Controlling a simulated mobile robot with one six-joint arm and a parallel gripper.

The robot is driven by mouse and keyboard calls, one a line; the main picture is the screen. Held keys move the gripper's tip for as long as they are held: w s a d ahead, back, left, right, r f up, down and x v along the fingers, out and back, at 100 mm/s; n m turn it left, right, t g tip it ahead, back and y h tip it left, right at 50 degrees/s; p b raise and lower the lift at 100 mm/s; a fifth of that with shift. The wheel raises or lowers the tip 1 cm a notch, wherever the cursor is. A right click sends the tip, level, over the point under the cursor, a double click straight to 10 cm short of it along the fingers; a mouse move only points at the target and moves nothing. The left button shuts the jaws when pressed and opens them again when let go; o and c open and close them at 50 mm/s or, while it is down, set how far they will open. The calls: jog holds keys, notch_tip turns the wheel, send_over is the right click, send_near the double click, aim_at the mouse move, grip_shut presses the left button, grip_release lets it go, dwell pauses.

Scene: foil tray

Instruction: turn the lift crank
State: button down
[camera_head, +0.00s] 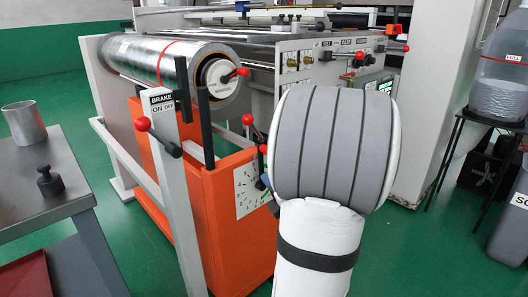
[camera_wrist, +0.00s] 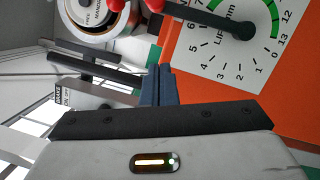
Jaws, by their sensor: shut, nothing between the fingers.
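The lift crank (camera_wrist: 205,15) is a black bar with a red knob (camera_wrist: 153,5) at its left end in the wrist view. Its round black hub end lies over the white dial (camera_wrist: 208,52), which is marked LIFT mm. The dial (camera_head: 246,190) also shows on the orange cabinet in the head view, partly behind my arm. My gripper (camera_wrist: 160,68) is shut and empty, its dark fingertips appearing below the crank's knob in the wrist view and apart from it. In the head view my arm hides most of the gripper.
A foil roll (camera_head: 160,60) is mounted above the orange cabinet (camera_head: 235,250). A BRAKE post (camera_head: 170,170) with a red-knobbed lever stands in front. A grey table (camera_head: 90,185) with a metal cup (camera_head: 24,123) is at left. Green floor is open between table and post.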

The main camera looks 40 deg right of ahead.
jog(key=p, duration=0.3)
jog(key=shift+w+r, duration=0.3)
jog(key=shift+w, duration=0.1)
jog(key=w+d+r, duration=0.1)
jog(key=w+d, duration=0.3)
jog(key=w, duration=0.1)
jog(key=shift+w+d+r+b, duration=0.15)
jog(key=shift+d+r+b, duration=0.05)
jog(key=shift+b, duration=0.1)
jog(key=shift+a, duration=0.1)
